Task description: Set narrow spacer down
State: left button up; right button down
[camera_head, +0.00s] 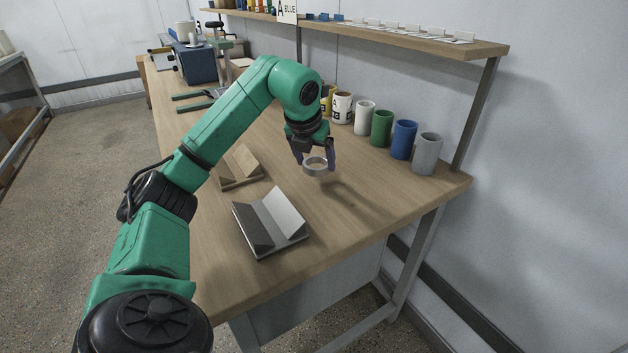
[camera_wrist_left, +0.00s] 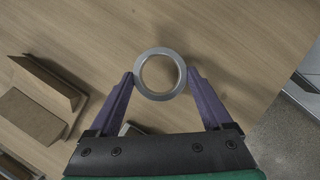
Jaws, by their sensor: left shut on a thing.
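The narrow spacer is a light grey ring (camera_head: 316,170) held between the fingertips of my left gripper (camera_head: 315,163) in the head view. It also shows in the left wrist view as a round ring (camera_wrist_left: 160,52), with one purple finger on each side. My left gripper is shut on it. The ring appears to be a little above the wooden table (camera_head: 350,205), with a shadow on the wood to its right. My right gripper is not in view.
A grey V-shaped holder (camera_head: 270,222) and a wooden V-shaped holder (camera_head: 238,167) stand on the left of the table. A row of cups, including green (camera_head: 381,128), blue (camera_head: 403,139) and grey (camera_head: 426,153), lines the wall side. The wood right of the grey holder is clear.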

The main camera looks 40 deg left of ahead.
aim_at(317, 182)
pick_arm(q)
notch_tip(317, 182, down, 4)
jog(key=shift+r+b, duration=0.2)
jog(key=shift+b, duration=0.2)
jog(key=shift+w+f, duration=0.1)
jog(key=shift+f, duration=0.2)
jog(key=shift+r, duration=0.1)
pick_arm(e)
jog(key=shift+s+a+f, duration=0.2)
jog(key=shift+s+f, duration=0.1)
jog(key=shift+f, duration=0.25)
pick_arm(q)
jog(key=o, duration=1.1)
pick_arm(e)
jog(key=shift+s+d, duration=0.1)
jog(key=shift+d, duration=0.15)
